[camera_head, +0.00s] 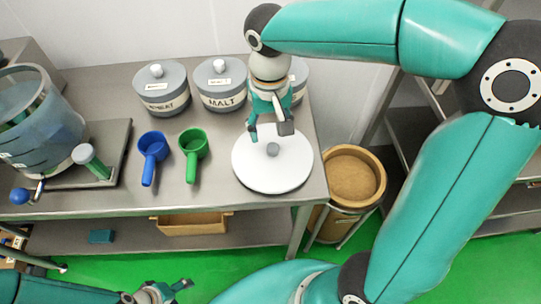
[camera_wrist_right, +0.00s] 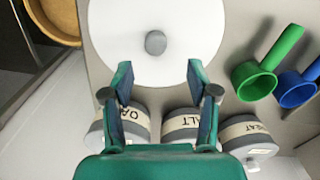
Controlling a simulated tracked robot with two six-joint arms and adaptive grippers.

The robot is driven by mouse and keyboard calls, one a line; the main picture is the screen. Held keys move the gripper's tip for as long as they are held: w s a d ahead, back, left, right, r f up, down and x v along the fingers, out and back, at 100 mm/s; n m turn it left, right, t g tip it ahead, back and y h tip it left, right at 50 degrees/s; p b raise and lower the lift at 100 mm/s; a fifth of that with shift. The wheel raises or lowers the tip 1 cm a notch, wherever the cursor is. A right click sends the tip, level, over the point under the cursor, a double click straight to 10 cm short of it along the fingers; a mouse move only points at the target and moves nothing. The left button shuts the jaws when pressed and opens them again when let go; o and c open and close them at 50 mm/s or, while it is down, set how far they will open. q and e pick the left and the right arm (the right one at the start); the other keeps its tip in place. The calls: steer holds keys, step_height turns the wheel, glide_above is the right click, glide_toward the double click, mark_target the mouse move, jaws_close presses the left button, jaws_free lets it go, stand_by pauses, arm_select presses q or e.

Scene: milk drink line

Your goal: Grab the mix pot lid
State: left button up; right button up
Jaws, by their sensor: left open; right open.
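The mix pot lid (camera_head: 258,178) is a white round disc with a grey knob (camera_head: 273,150) at its centre. It lies flat at the right end of the steel table. In the right wrist view the lid (camera_wrist_right: 125,30) fills the top middle. My right gripper (camera_head: 268,131) is open and empty, above the far side of the lid. In the right wrist view its fingertips (camera_wrist_right: 160,75) stand apart, with the knob (camera_wrist_right: 155,42) beyond the gap and not between them. My left gripper (camera_head: 181,288) is open and empty, low in front of the table.
A blue scoop (camera_head: 152,150) and green scoop (camera_head: 193,147) lie left of the lid. A clear tank (camera_head: 40,125) stands far left. A grain bin (camera_head: 350,180) stands off the table's right end.

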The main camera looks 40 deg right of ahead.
mark_target(272, 145)
steer(key=shift+s+d+f, duration=0.1)
steer(key=shift+d+f, duration=0.05)
steer(key=shift+f, duration=1.55)
steer(key=shift+d+f, duration=0.1)
steer(key=shift+f, duration=1.6)
steer(key=shift+c, duration=0.2)
jaws_close()
